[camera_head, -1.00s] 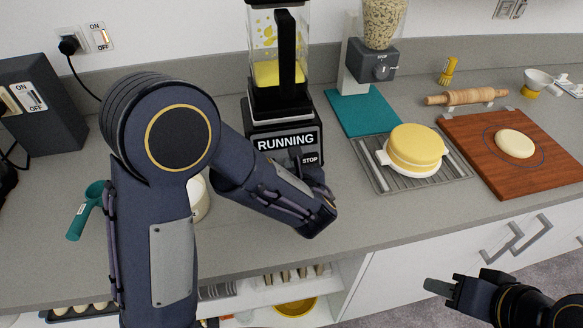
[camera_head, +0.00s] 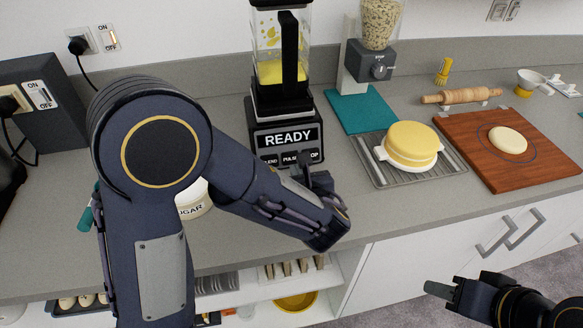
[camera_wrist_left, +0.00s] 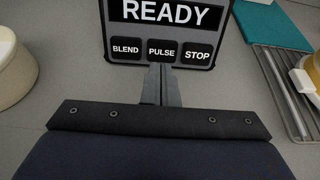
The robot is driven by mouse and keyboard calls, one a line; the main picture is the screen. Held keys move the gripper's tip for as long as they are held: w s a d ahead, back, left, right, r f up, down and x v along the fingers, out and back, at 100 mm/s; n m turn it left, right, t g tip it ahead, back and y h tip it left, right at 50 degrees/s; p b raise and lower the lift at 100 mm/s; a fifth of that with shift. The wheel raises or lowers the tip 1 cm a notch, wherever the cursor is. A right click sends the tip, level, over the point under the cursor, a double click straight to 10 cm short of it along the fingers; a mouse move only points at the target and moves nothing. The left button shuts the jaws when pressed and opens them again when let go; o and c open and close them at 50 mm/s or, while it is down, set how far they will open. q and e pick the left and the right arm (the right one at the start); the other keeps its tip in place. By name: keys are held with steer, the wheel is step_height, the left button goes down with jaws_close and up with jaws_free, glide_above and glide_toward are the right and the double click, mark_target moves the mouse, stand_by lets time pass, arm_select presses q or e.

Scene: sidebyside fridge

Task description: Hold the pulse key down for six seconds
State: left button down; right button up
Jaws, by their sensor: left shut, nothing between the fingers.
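The blender (camera_head: 285,110) stands on the counter with yellow contents in its jar. Its display (camera_head: 289,138) reads READY, also in the left wrist view (camera_wrist_left: 172,13). Below it are the blend key (camera_wrist_left: 126,49), pulse key (camera_wrist_left: 161,50) and stop key (camera_wrist_left: 197,54). The pulse key is partly visible in the head view (camera_head: 289,159). My left gripper (camera_wrist_left: 161,72) is shut and empty, its tips at the lower edge of the pulse key in the picture; I cannot tell whether they touch. My right gripper (camera_head: 440,289) is low at the right, far from the blender; its jaw gap is unclear.
A rack (camera_head: 366,158) with a yellow-topped round dish (camera_head: 411,145) stands right of the blender. A sugar jar (camera_head: 193,205) is behind my left arm. A wooden board (camera_head: 470,150) with dough lies further right. The counter front between blender and rack is clear.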

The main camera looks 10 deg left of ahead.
arm_select(q)
steer(key=v, duration=0.7)
steer(key=shift+d, duration=0.15)
steer(key=shift+w, duration=0.1)
